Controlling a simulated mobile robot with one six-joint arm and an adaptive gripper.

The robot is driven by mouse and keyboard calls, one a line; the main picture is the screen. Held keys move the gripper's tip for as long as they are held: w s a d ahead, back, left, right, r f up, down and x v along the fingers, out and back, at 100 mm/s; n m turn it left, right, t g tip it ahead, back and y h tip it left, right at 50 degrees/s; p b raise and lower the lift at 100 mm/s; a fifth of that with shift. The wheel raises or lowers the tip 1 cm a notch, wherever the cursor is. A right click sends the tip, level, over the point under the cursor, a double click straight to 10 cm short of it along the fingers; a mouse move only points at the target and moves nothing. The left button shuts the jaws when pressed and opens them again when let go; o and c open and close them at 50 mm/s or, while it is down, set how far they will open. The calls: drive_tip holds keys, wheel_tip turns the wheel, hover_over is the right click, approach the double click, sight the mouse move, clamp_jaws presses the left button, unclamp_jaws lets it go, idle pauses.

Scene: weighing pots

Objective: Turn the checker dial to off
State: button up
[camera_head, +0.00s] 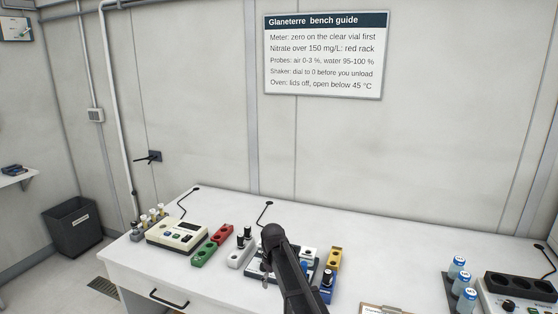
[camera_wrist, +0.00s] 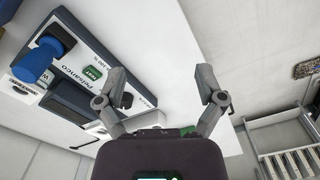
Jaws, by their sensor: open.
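The checker (camera_wrist: 88,58), a white unit marked Pelsanco with a green label, shows at the left of the wrist view. A small dark round knob (camera_wrist: 126,100), which looks like its dial, is partly covered by my left finger; its setting cannot be read. My gripper (camera_wrist: 161,74) is open, with nothing between its fingers. The left finger overlaps the checker's edge in the picture; I cannot tell whether it touches. The right finger is over the bare bench. In the head view my arm hides much of the checker (camera_head: 256,276).
Left on the bench are a cream meter (camera_head: 178,234), a red rack (camera_head: 221,233) and a green rack (camera_head: 204,254). A yellow block (camera_head: 334,259) stands right of my arm. A dark shaker (camera_head: 522,288) and blue-labelled bottles (camera_head: 458,266) are at far right.

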drive_tip(key=s+d+f+m+b, duration=0.3)
drive_tip(key=s+d+m, duration=0.5)
drive_tip(key=s+d, duration=1.1)
drive_tip(key=s, duration=0.3)
drive_tip(key=shift+s+f, duration=0.2)
drive_tip(key=shift+s, duration=0.15)
drive_tip(key=shift+a, duration=0.1)
